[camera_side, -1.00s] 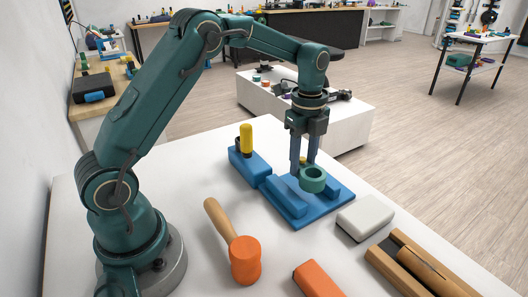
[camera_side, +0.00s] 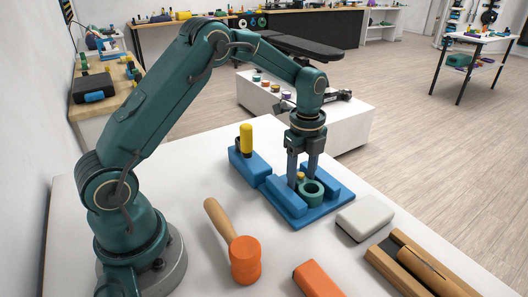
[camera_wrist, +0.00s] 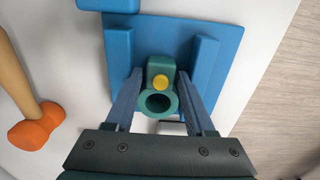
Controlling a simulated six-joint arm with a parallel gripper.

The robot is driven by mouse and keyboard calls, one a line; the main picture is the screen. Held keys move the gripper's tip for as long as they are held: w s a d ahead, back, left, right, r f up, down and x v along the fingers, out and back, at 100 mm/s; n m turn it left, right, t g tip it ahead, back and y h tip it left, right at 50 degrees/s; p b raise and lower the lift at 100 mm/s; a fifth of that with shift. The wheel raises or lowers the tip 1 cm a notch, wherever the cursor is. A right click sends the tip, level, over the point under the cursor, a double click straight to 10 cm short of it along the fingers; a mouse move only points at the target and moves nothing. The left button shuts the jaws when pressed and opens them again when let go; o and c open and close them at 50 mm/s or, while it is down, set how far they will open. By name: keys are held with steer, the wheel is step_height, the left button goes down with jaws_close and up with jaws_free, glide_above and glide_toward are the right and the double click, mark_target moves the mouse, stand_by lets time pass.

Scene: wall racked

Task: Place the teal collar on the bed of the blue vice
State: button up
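The teal collar (camera_side: 312,194) is a short ring with a block and a yellow round knob on one side. It appears to rest on the bed of the blue vice (camera_side: 333,196), between the two raised jaws. In the wrist view the collar (camera_wrist: 158,103) has its ring nearest me and its knob farther off. My gripper (camera_side: 303,178) points straight down over the vice. Its two fingers stand on either side of the collar, with narrow gaps seen in the wrist view, so it looks open. The fingertips' lower ends are partly hidden in the side view.
A blue block with a yellow-handled tool (camera_side: 246,142) stands left of the vice. An orange-headed mallet (camera_side: 244,258) lies nearer the camera. A pale grey block (camera_side: 365,219), an orange block (camera_side: 317,279) and a wooden tray (camera_side: 415,272) lie at the front right.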

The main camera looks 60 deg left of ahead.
step_height(320, 180, up, 11)
steer(key=s+d+r+n+t, duration=0.3)
steer(key=s+r+n, duration=0.4)
steer(key=s+n, duration=0.1)
steer(key=s+d+f+n+t, duration=0.1)
steer(key=s+f+n, duration=0.1)
steer(key=s+n, duration=0.3)
steer(key=s+d+f+n+t, duration=0.1)
steer(key=s+f+n, duration=0.1)
steer(key=s+n, duration=0.3)
steer(key=shift+s+f+t, duration=0.3)
steer(key=shift+s+f, duration=0.1)
steer(key=shift+s, duration=0.2)
